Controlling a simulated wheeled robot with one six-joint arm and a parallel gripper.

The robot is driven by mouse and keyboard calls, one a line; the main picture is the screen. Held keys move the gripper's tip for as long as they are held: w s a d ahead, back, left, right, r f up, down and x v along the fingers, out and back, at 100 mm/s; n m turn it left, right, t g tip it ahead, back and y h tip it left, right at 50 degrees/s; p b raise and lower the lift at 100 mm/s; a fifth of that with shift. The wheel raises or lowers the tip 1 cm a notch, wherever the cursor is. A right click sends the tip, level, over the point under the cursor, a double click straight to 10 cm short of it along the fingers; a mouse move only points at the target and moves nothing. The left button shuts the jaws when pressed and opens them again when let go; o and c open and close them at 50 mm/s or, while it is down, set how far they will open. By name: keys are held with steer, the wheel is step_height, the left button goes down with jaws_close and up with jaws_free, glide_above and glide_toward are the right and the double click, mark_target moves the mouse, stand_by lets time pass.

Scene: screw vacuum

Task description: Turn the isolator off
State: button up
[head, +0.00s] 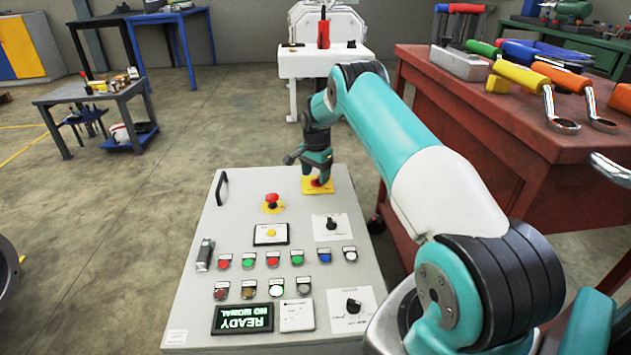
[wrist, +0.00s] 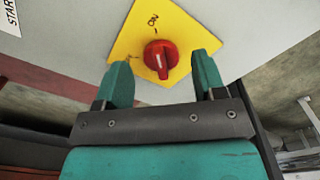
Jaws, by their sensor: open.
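The isolator is a red rotary knob (wrist: 160,57) on a yellow plate (wrist: 128,42), set in the grey control panel. In the wrist view its white pointer line runs up and down, and "ON" is printed above it. My gripper (wrist: 164,75) is open, with one teal finger on each side of the knob and a visible gap to it. In the head view my gripper (head: 318,172) is over the yellow plate (head: 312,190) at the panel's far right corner. It hides most of the knob there.
A red workbench (head: 480,120) with tools stands close on the right. Floor is clear left of the panel.

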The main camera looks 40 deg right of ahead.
steer(key=shift+f, duration=0.75)
